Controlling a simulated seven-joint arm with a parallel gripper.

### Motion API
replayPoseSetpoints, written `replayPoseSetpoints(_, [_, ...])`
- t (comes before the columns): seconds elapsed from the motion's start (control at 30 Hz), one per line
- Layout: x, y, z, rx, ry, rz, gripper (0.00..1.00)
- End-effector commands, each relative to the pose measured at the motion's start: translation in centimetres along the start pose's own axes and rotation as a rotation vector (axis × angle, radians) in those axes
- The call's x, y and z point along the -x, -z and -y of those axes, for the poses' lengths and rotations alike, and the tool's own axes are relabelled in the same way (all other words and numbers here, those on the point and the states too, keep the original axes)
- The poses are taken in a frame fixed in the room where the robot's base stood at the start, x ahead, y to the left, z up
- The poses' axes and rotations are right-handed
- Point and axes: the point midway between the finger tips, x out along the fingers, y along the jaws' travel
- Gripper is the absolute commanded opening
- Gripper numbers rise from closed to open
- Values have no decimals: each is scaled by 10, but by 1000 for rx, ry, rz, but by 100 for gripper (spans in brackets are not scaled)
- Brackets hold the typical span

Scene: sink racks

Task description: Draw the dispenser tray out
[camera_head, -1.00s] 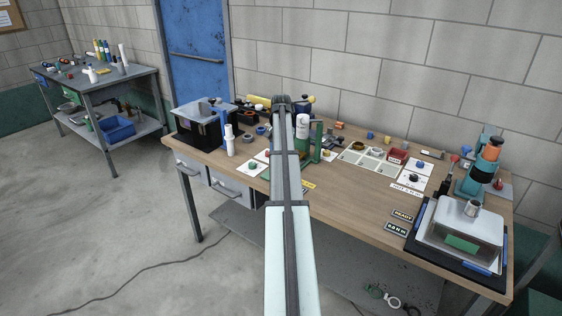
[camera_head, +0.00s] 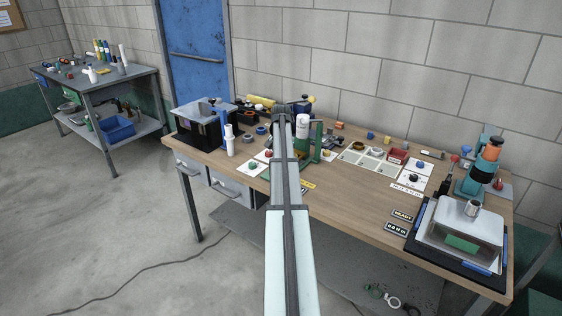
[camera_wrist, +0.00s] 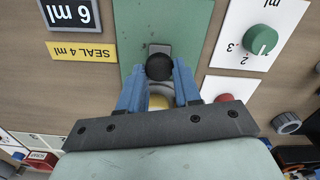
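In the wrist view a round black knob (camera_wrist: 159,67) sits at a grey slot or tab on a green plate (camera_wrist: 196,22), which looks like the dispenser's front. My gripper (camera_wrist: 160,73) has blue fingers, one on each side of the knob. The gap is narrow, and I cannot tell whether they press on it. A round yellow and grey part (camera_wrist: 158,98) shows between the fingers, nearer my palm. In the head view the green dispenser frame (camera_head: 318,140) with a white-labelled bottle (camera_head: 302,125) stands behind my arm. My arm hides the gripper and the tray there.
A card with a green dial (camera_wrist: 259,40) and a red button (camera_wrist: 225,98) lie to the right in the wrist view. A yellow label (camera_wrist: 82,52) lies left.

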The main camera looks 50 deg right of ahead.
Motion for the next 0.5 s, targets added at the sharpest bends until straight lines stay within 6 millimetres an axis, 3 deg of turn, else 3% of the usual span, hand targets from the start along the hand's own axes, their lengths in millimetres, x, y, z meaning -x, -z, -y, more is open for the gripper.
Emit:
replayPoseSetpoints(0.33, [0,0,0,0,0,0,0])
replayPoseSetpoints(0.5, [0,0,0,0,0,0,0])
